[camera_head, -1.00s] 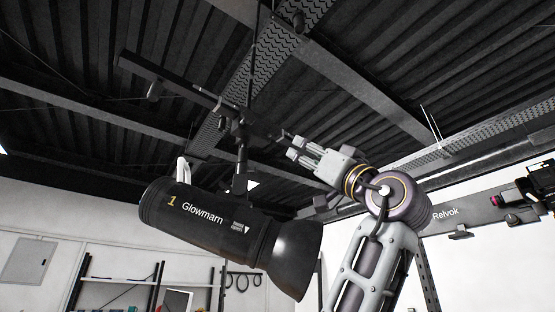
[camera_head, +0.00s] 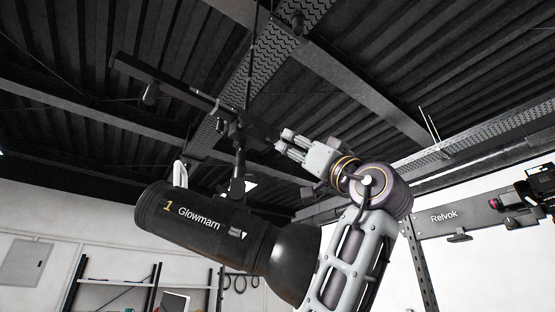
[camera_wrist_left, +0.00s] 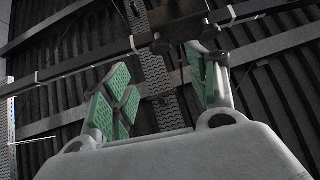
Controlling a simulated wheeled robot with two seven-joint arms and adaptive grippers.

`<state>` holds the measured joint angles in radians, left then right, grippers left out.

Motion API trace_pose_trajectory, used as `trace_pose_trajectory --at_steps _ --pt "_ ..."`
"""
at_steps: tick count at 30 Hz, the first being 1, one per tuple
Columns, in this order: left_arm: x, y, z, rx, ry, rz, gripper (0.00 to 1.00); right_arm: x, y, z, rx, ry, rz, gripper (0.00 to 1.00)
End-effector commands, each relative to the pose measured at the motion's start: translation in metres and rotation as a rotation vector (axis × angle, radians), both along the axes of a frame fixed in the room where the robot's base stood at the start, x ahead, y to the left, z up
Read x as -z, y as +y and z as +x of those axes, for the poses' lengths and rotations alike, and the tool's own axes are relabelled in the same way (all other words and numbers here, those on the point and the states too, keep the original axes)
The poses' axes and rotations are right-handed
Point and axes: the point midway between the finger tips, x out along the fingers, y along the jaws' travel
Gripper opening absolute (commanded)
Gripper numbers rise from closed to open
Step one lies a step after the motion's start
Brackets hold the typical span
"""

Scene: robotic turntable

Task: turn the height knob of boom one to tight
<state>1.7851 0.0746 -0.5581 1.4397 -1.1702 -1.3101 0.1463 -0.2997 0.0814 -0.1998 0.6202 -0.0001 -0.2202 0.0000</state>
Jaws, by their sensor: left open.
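Boom one (camera_head: 165,82) is a dark bar below the ceiling, with a black clamp (camera_head: 237,130) on an upright pole. A black lamp (camera_head: 198,235) marked "1 Glowmarn" hangs below the clamp. The height knob cannot be told apart from the dark clamp parts. My left gripper (camera_head: 282,143) is just right of the clamp, fingers pointing at it, with a small apparent gap. In the left wrist view its green-padded fingers (camera_wrist_left: 165,85) are spread and empty. The boom bar (camera_wrist_left: 80,64) and clamp (camera_wrist_left: 163,45) lie beyond the fingertips. My right gripper is not seen.
A second boom arm marked "Relvok" (camera_head: 470,217) stands at the right. Shelving (camera_head: 120,283) is by the back wall at lower left. Ceiling beams and the pole (camera_head: 249,70) run above. My arm passes close to the lamp's flared front (camera_head: 293,262).

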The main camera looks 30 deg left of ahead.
Motion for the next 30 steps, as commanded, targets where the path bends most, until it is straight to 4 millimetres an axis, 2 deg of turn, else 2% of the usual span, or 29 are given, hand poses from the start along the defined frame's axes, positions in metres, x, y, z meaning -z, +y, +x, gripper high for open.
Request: trace_pose_trajectory --at_steps 7,21,30 --pt "-0.024 0.021 0.006 -0.001 -0.001 -0.001 0.58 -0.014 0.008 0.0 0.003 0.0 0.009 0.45" --pt "-0.06 0.055 0.017 -0.001 0.0 -0.001 0.58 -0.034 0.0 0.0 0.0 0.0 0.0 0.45" --pt "-0.075 0.07 0.022 -0.001 -0.001 0.0 0.58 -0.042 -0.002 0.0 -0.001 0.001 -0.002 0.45"
